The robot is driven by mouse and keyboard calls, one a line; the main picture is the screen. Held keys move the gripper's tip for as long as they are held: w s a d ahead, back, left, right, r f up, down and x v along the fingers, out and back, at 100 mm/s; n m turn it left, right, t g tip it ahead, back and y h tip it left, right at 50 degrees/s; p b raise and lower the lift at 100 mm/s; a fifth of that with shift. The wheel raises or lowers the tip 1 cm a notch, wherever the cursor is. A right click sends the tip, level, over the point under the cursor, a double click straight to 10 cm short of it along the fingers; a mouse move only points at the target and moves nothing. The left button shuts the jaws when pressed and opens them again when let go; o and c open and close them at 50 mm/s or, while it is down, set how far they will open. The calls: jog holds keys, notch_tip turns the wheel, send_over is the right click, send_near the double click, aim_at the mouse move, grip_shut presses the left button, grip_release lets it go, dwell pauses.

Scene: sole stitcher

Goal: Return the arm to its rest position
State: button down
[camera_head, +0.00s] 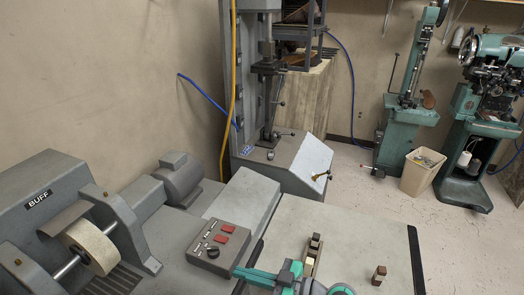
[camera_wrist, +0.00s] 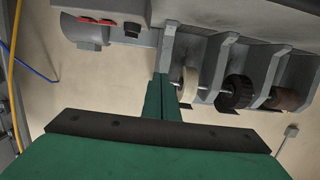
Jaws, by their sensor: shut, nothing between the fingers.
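My gripper (camera_wrist: 160,78) shows in the wrist view as two green fingers that lie together, with nothing between them. They reach up from a dark bar and a wide green body toward the grey buffing machine (camera_wrist: 190,50). In the head view, teal parts of my arm show at the bottom centre, above the table (camera_head: 350,225). The left-pointing teal end there lies near the control box (camera_head: 218,245). Much of my arm is cut off by the lower edge.
The buffing machine (camera_head: 40,205) with its pale wheel (camera_head: 90,246) fills the left. A grey column machine (camera_head: 290,155) stands behind the table. Two small blocks, one near my arm (camera_head: 313,252) and one at right (camera_head: 379,275), stand on the table. Green machines and a bin (camera_head: 420,172) stand at back right.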

jog(key=s+d+f+m+t+h, duration=0.25)
jog(key=s+f+m+h, duration=0.4)
jog(key=f, duration=0.45)
jog(key=s+d+f+m+t+h, duration=0.1)
jog(key=s+f+m+t+h, duration=0.2)
jog(key=s+f+m+h, duration=0.55)
jog(key=s+d+t, duration=0.1)
jog(key=s+d, duration=0.2)
jog(key=s, duration=0.5)
jog(key=s+a+r+n+t, duration=0.1)
jog(key=s+a+r+t, duration=0.1)
jog(key=s+r, duration=0.7)
jog(key=shift+r+t, duration=0.45)
jog(key=shift+r, duration=0.2)
jog(key=shift+w, duration=0.1)
